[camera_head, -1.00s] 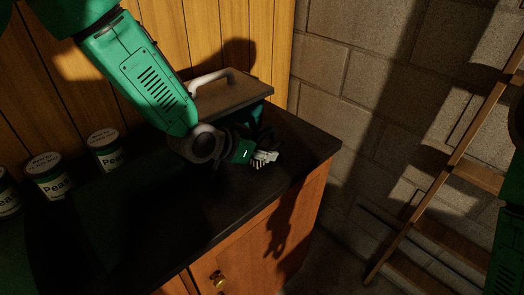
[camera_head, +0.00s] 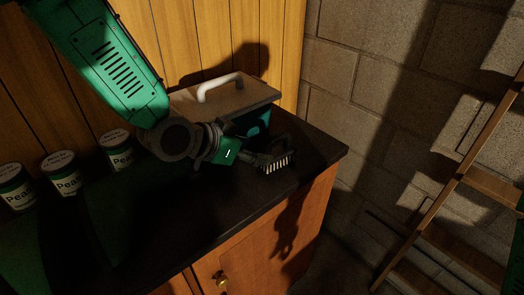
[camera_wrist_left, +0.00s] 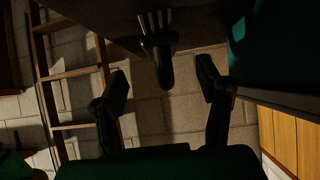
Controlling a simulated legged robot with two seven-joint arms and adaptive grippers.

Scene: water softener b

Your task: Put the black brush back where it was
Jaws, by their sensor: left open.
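The black brush (camera_head: 277,165) lies on the dark countertop near its right end, with its pale bristles toward the front edge. My left gripper (camera_head: 262,154) is beside the brush in the head view; its dark fingers are hard to separate from the brush there. In the left wrist view the brush (camera_wrist_left: 158,42) shows between and beyond the two spread fingers of the gripper (camera_wrist_left: 163,80). The fingers are open, with visible gaps on both sides of the brush handle. My right gripper is not in view.
A box with a light lid (camera_head: 225,94) and white handle stands behind the brush. Several labelled cans (camera_head: 64,174) stand at the left back. The counter's front middle (camera_head: 195,205) is clear. A wooden ladder (camera_head: 440,185) leans at the right.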

